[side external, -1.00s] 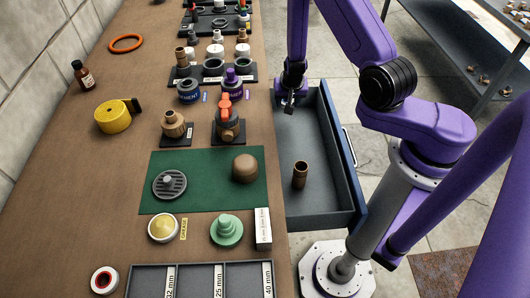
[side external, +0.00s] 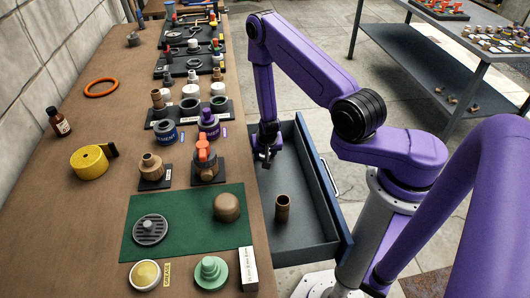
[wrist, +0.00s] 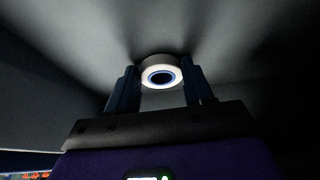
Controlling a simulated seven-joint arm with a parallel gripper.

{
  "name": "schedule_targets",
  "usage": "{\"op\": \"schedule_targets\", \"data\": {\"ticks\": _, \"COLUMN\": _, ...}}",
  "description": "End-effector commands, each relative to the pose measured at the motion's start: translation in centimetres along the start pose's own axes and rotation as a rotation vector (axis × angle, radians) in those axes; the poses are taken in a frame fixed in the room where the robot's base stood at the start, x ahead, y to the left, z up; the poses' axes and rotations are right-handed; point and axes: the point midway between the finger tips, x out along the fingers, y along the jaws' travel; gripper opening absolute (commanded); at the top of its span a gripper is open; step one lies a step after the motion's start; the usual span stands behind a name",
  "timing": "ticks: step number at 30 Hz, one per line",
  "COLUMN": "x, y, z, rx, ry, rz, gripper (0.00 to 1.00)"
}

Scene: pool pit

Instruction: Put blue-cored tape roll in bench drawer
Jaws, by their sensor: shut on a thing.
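The blue-cored tape roll (wrist: 147,85) is a pale ring with a blue inner ring, between my fingertips in the wrist view. My gripper (wrist: 160,84) is shut on it. In the side view my gripper (side external: 267,160) points down inside the open bench drawer (side external: 318,205), toward its far end. The roll cannot be made out there. The drawer is grey inside with a blue front, and is pulled out from the bench's right side. I cannot tell whether the roll touches the drawer floor.
A brown cylindrical fitting (side external: 282,208) stands in the drawer, nearer the camera than my gripper. Drawer floor around it is bare. The bench (side external: 85,225) at left holds a green mat (side external: 180,245), yellow tape (side external: 89,162) and several fittings on black stands.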

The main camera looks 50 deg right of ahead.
Motion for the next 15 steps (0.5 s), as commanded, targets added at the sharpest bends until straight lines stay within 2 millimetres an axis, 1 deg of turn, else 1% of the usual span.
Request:
{"op": "schedule_targets", "data": {"ticks": 7, "x": 0.26, "y": 0.00, "z": 0.14, "rx": -0.001, "ry": -0.001, "rz": 0.000, "gripper": 0.23}}
{"op": "schedule_targets", "data": {"ticks": 8, "x": 0.25, "y": -0.01, "z": 0.12, "rx": -0.001, "ry": 0.000, "rz": 0.000, "gripper": 0.58}}
{"op": "schedule_targets", "data": {"ticks": 9, "x": 0.24, "y": -0.01, "z": 0.11, "rx": -0.001, "ry": 0.000, "rz": 0.000, "gripper": 0.71}}
{"op": "schedule_targets", "data": {"ticks": 10, "x": 0.23, "y": -0.01, "z": 0.11, "rx": -0.001, "ry": 0.000, "rz": 0.000, "gripper": 0.77}}
{"op": "schedule_targets", "data": {"ticks": 15, "x": 0.23, "y": -0.01, "z": 0.12, "rx": -0.001, "ry": -0.001, "rz": 0.000, "gripper": 0.77}}
